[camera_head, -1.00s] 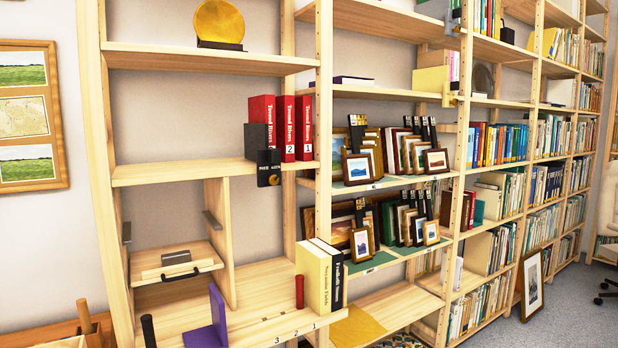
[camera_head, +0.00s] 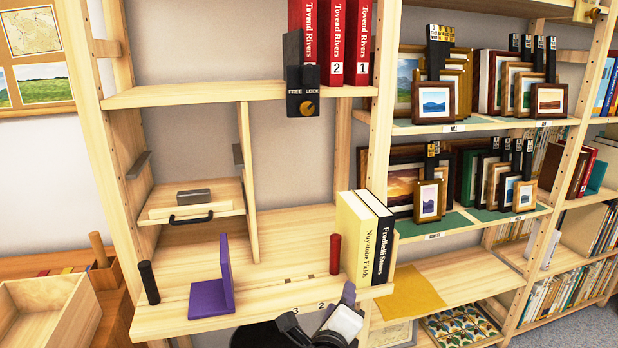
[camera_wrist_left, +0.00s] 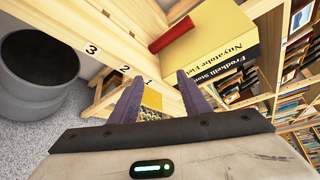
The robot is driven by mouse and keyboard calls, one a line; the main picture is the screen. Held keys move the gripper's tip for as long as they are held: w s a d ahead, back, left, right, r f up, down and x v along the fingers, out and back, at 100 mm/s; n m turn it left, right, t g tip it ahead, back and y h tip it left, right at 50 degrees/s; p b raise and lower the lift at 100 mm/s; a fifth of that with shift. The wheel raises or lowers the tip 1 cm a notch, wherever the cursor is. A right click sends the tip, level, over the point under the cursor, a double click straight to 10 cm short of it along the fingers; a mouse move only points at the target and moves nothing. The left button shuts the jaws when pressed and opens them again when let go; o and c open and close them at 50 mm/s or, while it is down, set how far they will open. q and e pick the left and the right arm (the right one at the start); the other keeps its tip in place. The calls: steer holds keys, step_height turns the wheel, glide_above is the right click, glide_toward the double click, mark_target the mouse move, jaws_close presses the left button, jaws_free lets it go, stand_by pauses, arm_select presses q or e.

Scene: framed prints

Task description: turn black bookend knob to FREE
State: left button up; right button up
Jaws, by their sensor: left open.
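The black bookend (camera_head: 295,62) stands at the left end of the three red books on the upper-middle shelf. Its front plate hangs over the shelf edge, with an orange knob (camera_head: 307,108) under the words FREE and LOCK. The bookend is not in the left wrist view. My right gripper is not in view.
On the lower shelf (camera_head: 290,225) stand a purple bookend (camera_head: 212,290), a red cylinder (camera_head: 335,254) and cream and black books (camera_head: 363,240). The books also show in the left wrist view (camera_wrist_left: 214,40). A dark bin (camera_wrist_left: 38,68) is on the floor. Framed prints (camera_head: 436,99) fill shelves rightward.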

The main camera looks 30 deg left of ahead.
arm_select(q)
steer(key=w+a+r+m+t+y, duration=0.1)
steer(key=w+a+r+m+y, duration=0.1)
steer(key=r, duration=0.5)
steer(key=w+a+r+m+t+y, duration=0.1)
steer(key=w+r+m+y, duration=0.15)
steer(key=r, duration=0.45)
steer(key=m+g+y+b, duration=0.1)
steer(key=m+y+b, duration=0.1)
steer(key=y, duration=0.6)
glide_toward(308, 111)
steer(key=shift+h, duration=0.25)
steer(key=x, duration=0.4)
steer(key=p+x, duration=0.1)
steer(key=x, duration=0.2)
steer(key=shift+s+r, duration=0.15)
steer(key=shift+r, duration=0.1)
steer(key=shift+w+a+r, duration=0.15)
steer(key=shift+w+a, duration=0.15)
steer(key=shift+a, duration=0.05)
steer(key=shift+c, duration=0.3)
steer(key=c, duration=1)
